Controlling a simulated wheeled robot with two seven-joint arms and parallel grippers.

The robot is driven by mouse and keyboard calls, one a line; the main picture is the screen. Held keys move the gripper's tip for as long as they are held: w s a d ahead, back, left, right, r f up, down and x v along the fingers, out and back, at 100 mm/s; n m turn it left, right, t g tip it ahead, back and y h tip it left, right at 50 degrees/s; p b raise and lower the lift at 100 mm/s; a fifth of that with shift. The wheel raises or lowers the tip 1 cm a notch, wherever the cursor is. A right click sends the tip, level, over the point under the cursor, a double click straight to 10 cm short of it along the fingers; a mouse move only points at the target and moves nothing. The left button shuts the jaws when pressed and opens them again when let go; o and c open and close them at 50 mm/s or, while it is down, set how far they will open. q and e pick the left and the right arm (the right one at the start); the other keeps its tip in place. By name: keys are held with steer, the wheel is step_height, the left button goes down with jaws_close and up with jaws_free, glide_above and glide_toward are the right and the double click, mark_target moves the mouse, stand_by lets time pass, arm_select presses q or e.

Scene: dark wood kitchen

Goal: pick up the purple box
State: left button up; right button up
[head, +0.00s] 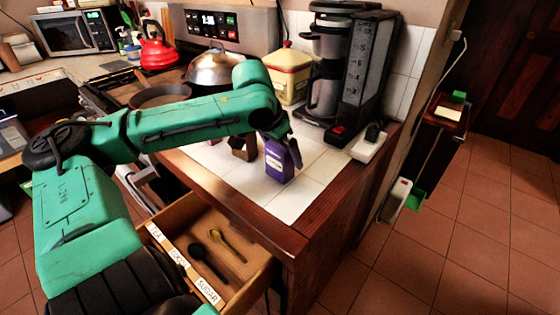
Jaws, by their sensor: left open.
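The purple box (277,165) stands upright on the white tiled counter (297,199), near its front edge. My green left arm reaches in from the left above the counter. My left gripper (284,145) is open at the upper part of the box, with one dark finger showing along its right side. The other finger is hard to make out, and the gripper covers the top of the box. I cannot tell whether the fingers touch it. My right gripper is out of view.
A small dark brown item (243,148) stands just left of the box. A coffee machine (345,75) and a yellow canister (288,75) stand behind. An open wooden drawer (256,274) with spoons juts out below. The counter's front right tiles are clear.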

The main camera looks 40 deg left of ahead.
arm_select(q)
steer(key=shift+f, duration=0.1)
steer(key=c, duration=1.2)
steer(key=shift+c, duration=0.2)
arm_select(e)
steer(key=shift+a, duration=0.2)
arm_select(q)
steer(key=shift+r, duration=0.6)
step_height(320, 180, up, 19)
steer(key=p, duration=0.4)
steer(key=shift+p, duration=0.4)
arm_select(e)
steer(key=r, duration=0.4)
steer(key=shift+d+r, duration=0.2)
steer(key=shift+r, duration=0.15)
